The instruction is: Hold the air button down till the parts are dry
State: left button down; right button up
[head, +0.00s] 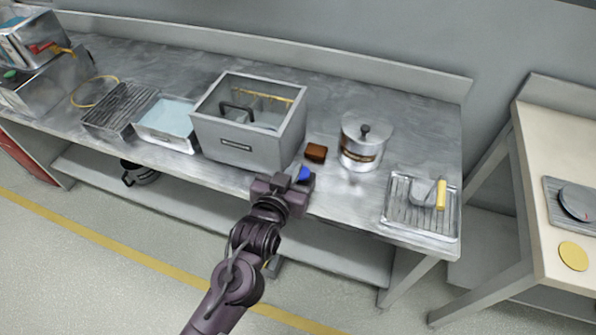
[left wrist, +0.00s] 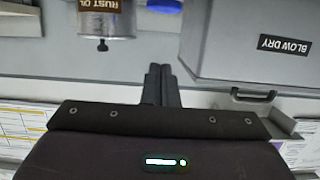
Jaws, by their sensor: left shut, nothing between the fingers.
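The grey open-topped box (head: 262,150) stands mid-bench. In the left wrist view, the box (left wrist: 225,45) bears a "BLOW DRY" label. A blue round button (head: 304,173) sits on the bench right of the box, partly hidden by my left gripper in the head view. Its blue edge (left wrist: 165,5) shows at the top of the left wrist view. My left gripper (head: 302,181) is shut and empty at the bench's front edge. Its fingertips (left wrist: 160,69) appear apart from the button. A dark handle and a yellow bar show in the box; I cannot make out parts. My right gripper is out of view.
A ribbed tray (head: 398,222) lies farther right. A blue-filled tray (head: 150,134) and a rack (head: 118,108) stand left of the box.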

aim_at(302, 173)
pick_arm(q)
jog(key=x, duration=0.3)
jog(key=shift+w+d, duration=0.15)
jog(key=shift+w, duration=0.25)
notch_tip(302, 173, down, 3)
jog(key=shift+s+r, duration=0.1)
jog(key=shift+s, duration=0.1)
jog(key=shift+s+f, duration=0.1)
jog(key=shift+f, duration=0.6)
jog(key=shift+f, duration=0.9)
jog(key=shift+s+f, duration=0.1)
jog(key=shift+f, duration=0.15)
dwell(0.7)
jog(key=shift+r, duration=0.1)
